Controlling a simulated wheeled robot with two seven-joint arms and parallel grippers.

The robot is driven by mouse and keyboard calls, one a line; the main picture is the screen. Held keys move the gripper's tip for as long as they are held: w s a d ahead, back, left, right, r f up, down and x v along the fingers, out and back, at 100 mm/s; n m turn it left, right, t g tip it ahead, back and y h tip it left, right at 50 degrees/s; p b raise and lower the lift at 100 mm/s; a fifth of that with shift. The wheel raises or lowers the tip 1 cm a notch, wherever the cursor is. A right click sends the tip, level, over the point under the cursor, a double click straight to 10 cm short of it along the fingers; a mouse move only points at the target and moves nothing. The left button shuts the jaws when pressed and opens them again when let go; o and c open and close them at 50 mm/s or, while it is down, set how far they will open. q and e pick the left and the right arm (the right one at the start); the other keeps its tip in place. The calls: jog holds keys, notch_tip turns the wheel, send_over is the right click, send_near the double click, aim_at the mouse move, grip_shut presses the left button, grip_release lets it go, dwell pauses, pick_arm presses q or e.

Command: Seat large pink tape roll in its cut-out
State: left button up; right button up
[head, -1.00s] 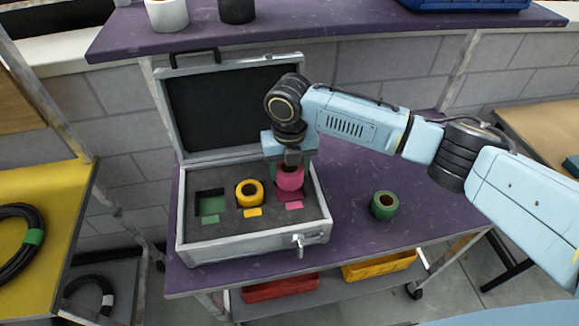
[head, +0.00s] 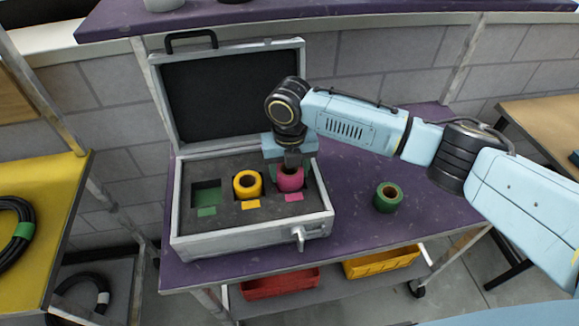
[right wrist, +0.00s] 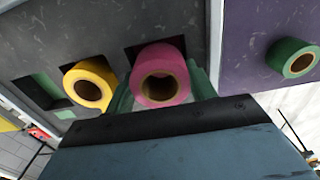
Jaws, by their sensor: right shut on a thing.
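The large pink tape roll (head: 290,181) is upright at the right-hand cut-out of the grey foam (head: 232,220) in the open case. My right gripper (head: 291,162) is above it, shut on the roll, with a finger on either side in the right wrist view. The roll's open end (right wrist: 160,80) faces the wrist camera there. The dark cut-out (right wrist: 135,52) shows beside the roll, above a pink label (head: 293,197). The roll's lower end is hidden, so I cannot tell how deep it sits. My left gripper is not in view.
A yellow roll (head: 247,184) stands in the middle cut-out. The left cut-out (head: 207,193) is empty, with a green floor. A green roll (head: 388,197) stands on the purple table (head: 350,225) right of the case. The raised lid (head: 228,95) stands behind.

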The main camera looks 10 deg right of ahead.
jog(key=o, duration=1.1)
notch_tip(320, 180, up, 13)
jog(key=shift+s+r, duration=0.1)
